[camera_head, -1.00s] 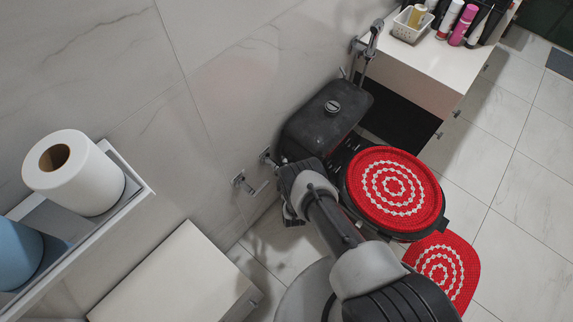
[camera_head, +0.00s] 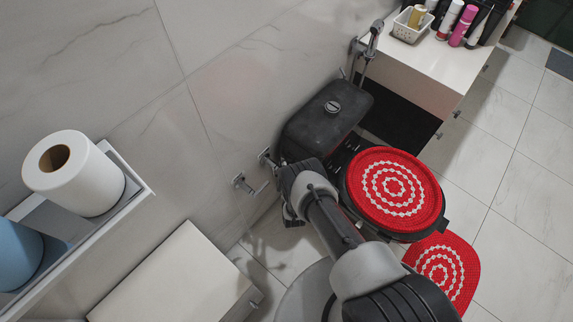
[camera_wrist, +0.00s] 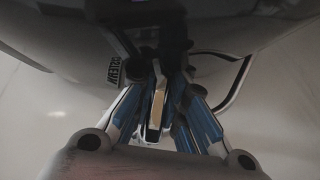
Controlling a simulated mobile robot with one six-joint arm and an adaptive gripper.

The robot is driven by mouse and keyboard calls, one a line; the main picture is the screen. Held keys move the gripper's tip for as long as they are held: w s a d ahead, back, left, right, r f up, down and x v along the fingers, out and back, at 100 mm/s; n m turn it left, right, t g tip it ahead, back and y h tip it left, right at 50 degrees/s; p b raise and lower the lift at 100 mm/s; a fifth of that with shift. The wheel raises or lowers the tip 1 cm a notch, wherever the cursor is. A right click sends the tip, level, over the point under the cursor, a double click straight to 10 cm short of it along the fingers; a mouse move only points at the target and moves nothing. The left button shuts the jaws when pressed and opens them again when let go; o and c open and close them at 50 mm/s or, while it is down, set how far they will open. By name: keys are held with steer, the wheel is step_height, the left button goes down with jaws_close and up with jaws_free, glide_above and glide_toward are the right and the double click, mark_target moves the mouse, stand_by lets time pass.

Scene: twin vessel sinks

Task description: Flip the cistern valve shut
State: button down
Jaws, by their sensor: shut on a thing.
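The black cistern (camera_head: 318,122) with a round button on its lid stands against the wall, behind the toilet with the red crocheted cover (camera_head: 393,190). My gripper (camera_head: 292,214) is low beside the cistern, its fingers mostly hidden by my arm. In the wrist view my gripper's blue-lined fingers (camera_wrist: 160,92) are closed around a thin, pale metallic lever, which I take to be the cistern valve's handle (camera_wrist: 157,105). A small label, apparently reading CISTERN upside down (camera_wrist: 100,76), is just left of it. The valve body is dark and mostly hidden.
Two small metal fittings (camera_head: 242,183) stick out of the wall left of the cistern. A white cabinet (camera_head: 178,280) stands at the lower left and a white counter (camera_head: 437,60) at the upper right. A black hose (camera_wrist: 238,85) curves right of the fingers.

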steer(key=shift+d+r+n+t, duration=0.1)
steer(key=shift+r+n+t, duration=0.2)
steer(key=shift+n+t, duration=0.2)
steer(key=c, duration=1.6)
jaws_free()
steer(key=v, duration=1.2)
steer(key=shift+c, duration=0.2)
